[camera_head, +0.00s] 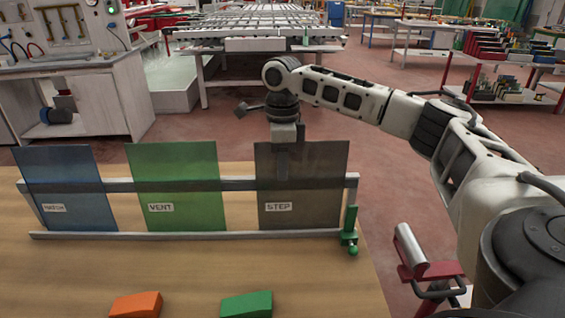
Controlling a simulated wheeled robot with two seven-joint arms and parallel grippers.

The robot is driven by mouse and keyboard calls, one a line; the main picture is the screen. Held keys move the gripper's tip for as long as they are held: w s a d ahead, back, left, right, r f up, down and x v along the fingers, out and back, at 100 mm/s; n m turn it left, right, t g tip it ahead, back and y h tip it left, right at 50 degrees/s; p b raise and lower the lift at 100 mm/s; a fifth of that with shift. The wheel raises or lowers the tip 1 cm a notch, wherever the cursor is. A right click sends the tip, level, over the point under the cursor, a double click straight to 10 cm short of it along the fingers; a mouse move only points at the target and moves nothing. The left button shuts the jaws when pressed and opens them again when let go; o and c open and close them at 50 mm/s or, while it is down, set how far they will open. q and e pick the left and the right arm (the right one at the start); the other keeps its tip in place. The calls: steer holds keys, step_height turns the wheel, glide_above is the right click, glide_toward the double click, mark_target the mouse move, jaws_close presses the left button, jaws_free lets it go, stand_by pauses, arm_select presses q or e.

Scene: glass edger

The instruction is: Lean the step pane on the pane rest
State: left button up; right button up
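The step pane (326,182), a smoky grey translucent sheet labelled STEP, stands at the right end of the pane rest (240,184), a grey frame with an upper and a lower rail. Its top and bottom edges are about level with those of the panes beside it. My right gripper (282,165) is at the pane's top edge, left of its middle, pointing down. My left gripper is not in view.
A green pane (178,190) labelled VENT and a blue pane (68,190) stand on the same rest. A green fitting (349,235) is at its right end. Orange (136,305) and green (246,305) blocks lie at the front of the wooden table (310,275).

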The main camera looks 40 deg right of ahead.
steer(key=shift+f, duration=0.1)
stand_by(0.3)
steer(key=r, duration=1.6)
steer(key=shift+w+d, duration=0.4)
steer(key=shift+s, duration=0.1)
